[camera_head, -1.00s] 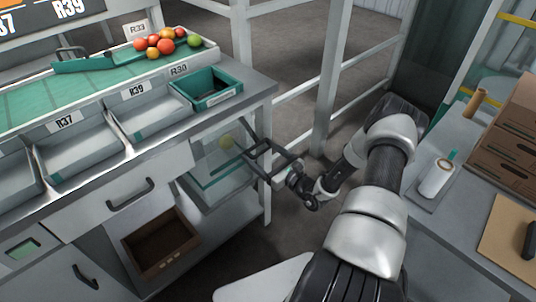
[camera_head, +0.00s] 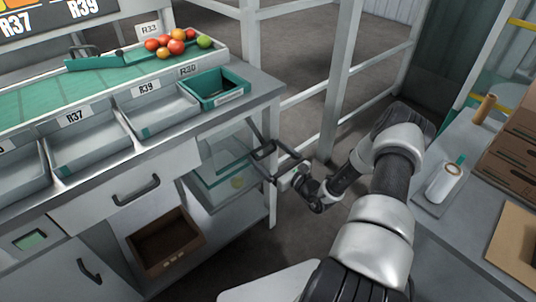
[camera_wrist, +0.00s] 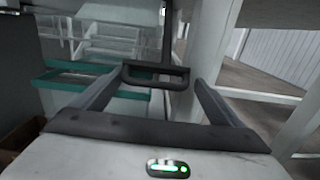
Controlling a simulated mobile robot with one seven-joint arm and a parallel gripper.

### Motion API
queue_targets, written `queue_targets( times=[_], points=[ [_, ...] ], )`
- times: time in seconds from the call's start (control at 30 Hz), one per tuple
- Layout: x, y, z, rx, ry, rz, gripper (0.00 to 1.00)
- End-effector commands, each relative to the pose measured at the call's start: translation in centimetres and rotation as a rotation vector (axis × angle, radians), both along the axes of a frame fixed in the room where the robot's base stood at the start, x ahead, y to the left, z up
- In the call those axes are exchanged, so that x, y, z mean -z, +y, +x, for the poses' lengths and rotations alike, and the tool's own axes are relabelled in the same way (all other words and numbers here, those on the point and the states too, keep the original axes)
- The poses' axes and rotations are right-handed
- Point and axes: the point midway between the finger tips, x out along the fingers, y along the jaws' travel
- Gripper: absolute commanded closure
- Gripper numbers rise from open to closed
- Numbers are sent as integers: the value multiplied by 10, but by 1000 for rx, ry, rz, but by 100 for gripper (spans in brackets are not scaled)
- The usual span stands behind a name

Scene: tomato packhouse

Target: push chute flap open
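The chute flap appears to be the clear panel (camera_head: 226,150) under the bench's right end. In the wrist view a clear, glass-like box (camera_wrist: 95,48) with a green rim fills the upper left. A dark loop handle (camera_wrist: 155,84) on an upright dark bar stands just ahead of my gripper, between the finger ends. My gripper (camera_head: 268,165) is at the bench's right end, in front of the clear panel. Its two fingers are spread, and it also shows open in the wrist view (camera_wrist: 157,78). I cannot tell whether it touches the handle.
A bench leg (camera_head: 271,205) stands close beside my gripper. A green crate (camera_head: 215,89) sits on the bench above. A brown box (camera_head: 164,242) is on the lower shelf. White railings (camera_head: 340,80) stand behind, and a side table (camera_head: 450,225) is at right.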

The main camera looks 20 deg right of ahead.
Motion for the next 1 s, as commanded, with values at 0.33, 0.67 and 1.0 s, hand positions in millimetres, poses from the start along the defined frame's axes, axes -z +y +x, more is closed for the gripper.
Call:
queue_targets(
  times=[0.33,0.67,1.0],
  points=[
    [5,9,-2,-15,12,-5,2],
    [1,-19,-65,-4,8,-1,2],
    [0,-48,-139,2,-1,0,2]
  ],
)
